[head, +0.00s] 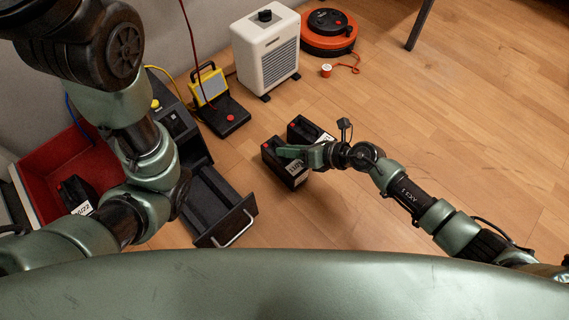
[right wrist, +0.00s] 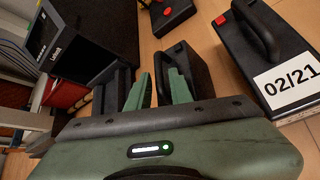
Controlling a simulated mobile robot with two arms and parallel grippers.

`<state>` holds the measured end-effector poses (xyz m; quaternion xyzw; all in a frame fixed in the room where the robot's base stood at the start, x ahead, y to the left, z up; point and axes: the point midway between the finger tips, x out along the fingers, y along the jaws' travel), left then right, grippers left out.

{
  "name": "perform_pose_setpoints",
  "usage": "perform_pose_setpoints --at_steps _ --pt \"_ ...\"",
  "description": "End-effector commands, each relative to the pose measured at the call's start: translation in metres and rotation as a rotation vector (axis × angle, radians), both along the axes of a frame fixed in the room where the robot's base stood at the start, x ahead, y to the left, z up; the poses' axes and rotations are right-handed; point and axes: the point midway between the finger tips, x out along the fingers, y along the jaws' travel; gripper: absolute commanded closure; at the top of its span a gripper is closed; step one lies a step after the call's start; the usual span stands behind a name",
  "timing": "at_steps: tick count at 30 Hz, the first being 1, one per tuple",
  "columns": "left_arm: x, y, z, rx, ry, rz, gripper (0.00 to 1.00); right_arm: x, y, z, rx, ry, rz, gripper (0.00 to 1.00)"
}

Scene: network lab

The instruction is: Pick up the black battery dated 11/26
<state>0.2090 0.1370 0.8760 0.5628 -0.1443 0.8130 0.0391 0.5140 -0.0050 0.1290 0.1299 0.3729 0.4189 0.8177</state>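Two black batteries stand on the floor in the head view: a near battery (head: 275,161) with a red cap, and a far battery (head: 303,129) just behind it. The near battery's white label is too small to read surely. My right gripper (head: 288,152) is at the top of the near battery. In the right wrist view, my right gripper's green fingers (right wrist: 160,88) stand apart, with this battery's handle (right wrist: 159,70) seemingly between them; its label is hidden. The far battery (right wrist: 250,45) shows the label 02/21 there. My left gripper is out of view.
A third black battery (head: 72,189) lies in a red bin (head: 42,170) at left. A black device with an open drawer (head: 232,220) stands beside it. A yellow tool on a black base (head: 228,122), a white heater (head: 265,55) and an orange reel (head: 328,45) stand behind.

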Motion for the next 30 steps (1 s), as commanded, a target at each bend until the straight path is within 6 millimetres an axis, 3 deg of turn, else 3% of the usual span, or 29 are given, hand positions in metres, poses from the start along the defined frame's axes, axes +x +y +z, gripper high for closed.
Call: perform_pose_setpoints --at_steps 3,5,6,30 --pt "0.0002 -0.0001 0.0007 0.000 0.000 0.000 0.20 0.0001 -0.0002 0.0007 0.000 0.000 0.000 0.82" --pt "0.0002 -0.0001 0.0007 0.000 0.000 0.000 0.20 0.0000 -0.0003 0.0007 0.000 0.000 0.000 0.98" --pt "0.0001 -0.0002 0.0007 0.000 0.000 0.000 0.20 0.0000 -0.0003 0.0007 0.000 0.000 0.000 1.00" --pt "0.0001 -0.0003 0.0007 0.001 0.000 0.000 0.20 -0.0006 0.0000 0.0008 0.002 0.002 0.000 1.00"
